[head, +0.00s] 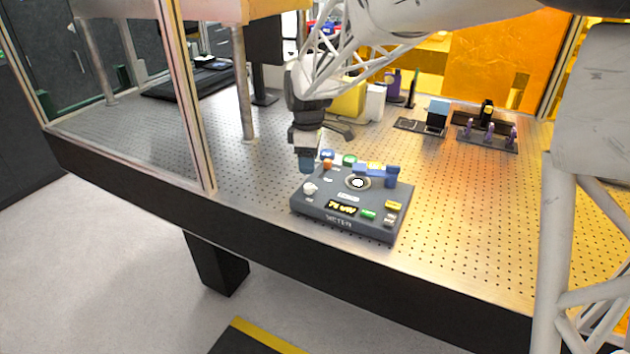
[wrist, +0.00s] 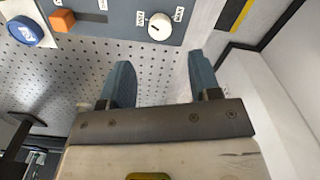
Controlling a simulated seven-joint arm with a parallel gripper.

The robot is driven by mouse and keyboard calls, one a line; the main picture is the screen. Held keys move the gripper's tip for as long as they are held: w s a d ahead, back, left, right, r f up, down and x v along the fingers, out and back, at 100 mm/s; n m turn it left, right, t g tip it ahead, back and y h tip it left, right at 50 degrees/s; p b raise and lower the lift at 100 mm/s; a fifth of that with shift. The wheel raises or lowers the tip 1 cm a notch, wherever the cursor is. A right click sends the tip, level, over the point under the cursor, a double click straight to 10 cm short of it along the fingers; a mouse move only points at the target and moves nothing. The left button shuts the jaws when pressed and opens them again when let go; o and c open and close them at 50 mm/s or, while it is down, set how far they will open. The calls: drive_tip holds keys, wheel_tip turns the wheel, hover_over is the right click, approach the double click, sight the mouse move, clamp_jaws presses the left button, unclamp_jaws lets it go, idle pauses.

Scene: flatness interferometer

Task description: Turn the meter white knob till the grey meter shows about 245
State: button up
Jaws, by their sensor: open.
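The grey meter (head: 352,222) is a dark box on the perforated table, with "METER" on its front. Its lit yellow display (head: 341,208) seems to read about 76 µW, but the digits are small. The white knob (head: 310,188) is at the left of the meter's top. In the wrist view the white knob (wrist: 159,27) has small labels on both sides, one looking like "MAX". My gripper (head: 307,165) is above and behind the meter's left end. In the wrist view my gripper (wrist: 161,64) has its blue fingers apart and empty, with the knob beyond the tips, roughly centred between them.
An orange block (wrist: 62,20) and a blue round button (wrist: 25,31) are near the knob. A blue upright part (head: 392,176) and a ringed disc (head: 358,183) sit on the meter. The perforated table (head: 470,230) is clear to the meter's right. A glass-panel post (head: 195,110) stands left.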

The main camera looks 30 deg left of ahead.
sight(309, 186)
drive_tip(key=shift+f, duration=0.1)
drive_tip(key=shift+f, duration=3.75)
drive_tip(key=shift+c, duration=0.2)
drive_tip(key=c, duration=0.9)
drive_tip(key=shift+m, duration=3.9)
